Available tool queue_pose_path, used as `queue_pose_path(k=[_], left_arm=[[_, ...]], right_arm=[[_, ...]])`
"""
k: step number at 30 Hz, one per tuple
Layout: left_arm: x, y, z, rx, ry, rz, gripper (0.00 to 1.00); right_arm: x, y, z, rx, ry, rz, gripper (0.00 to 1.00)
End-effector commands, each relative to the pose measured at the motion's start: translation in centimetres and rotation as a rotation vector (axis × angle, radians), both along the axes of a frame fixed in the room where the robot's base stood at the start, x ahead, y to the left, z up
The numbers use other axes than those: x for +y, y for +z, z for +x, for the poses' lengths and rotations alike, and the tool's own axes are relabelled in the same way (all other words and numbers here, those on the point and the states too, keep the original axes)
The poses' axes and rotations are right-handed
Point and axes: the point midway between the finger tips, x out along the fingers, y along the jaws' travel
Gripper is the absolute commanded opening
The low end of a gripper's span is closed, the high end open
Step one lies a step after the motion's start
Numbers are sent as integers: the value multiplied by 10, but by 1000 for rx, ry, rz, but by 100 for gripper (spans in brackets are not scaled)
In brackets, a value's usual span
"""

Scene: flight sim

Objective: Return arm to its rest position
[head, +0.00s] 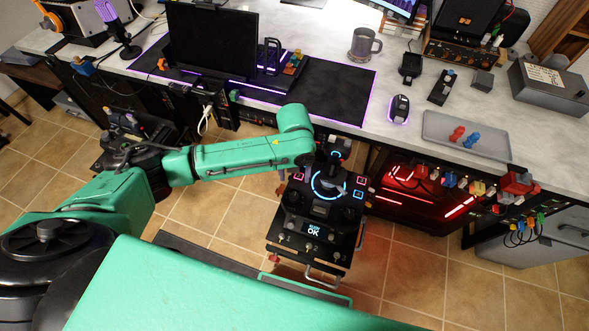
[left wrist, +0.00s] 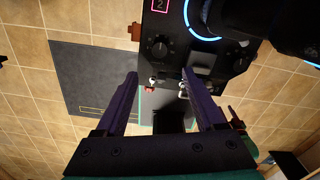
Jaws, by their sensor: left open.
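My left arm (head: 235,157) is green and reaches from the left, in front of the desk, to a black control panel (head: 318,211). Its wrist ends beside the upper part of the panel; I cannot make out its fingers clearly in the head view. In the left wrist view my left gripper (left wrist: 160,76) is open, its two dark purple fingers apart with nothing between them. The panel (left wrist: 172,66) shows beyond the fingers, with a knob (left wrist: 160,46) and small switches. A large dark shape fills the upper right. My right gripper is not in view.
The desk (head: 408,103) holds a monitor (head: 212,42), a grey mug (head: 365,44), a mouse (head: 399,107) and a grey tray (head: 486,146) with small red and blue pieces. A glowing red case (head: 415,190) stands right of the panel. Tiled floor (head: 235,225) is open below the arm.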

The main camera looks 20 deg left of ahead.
Motion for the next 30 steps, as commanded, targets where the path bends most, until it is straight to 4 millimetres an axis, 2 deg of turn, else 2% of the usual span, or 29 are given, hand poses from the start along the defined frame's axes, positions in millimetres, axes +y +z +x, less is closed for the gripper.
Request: queue_pose_path(k=[1, 5, 19, 22, 26, 28, 30], left_arm=[[0, 9, 1, -2, 0, -1, 71], [0, 18, 0, 0, 1, 1, 71], [0, 19, 0, 1, 1, 0, 71], [-7, 18, -4, -2, 28, -19, 71], [-49, 20, -24, -15, 268, -150, 71], [-71, 29, -35, -9, 536, -265, 71], [-76, 39, -42, 13, 866, -369, 71]], right_arm=[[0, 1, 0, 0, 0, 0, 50], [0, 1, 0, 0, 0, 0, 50], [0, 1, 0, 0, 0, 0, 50], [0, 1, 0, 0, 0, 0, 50], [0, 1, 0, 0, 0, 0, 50], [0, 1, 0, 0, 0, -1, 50], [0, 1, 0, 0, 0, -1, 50]])
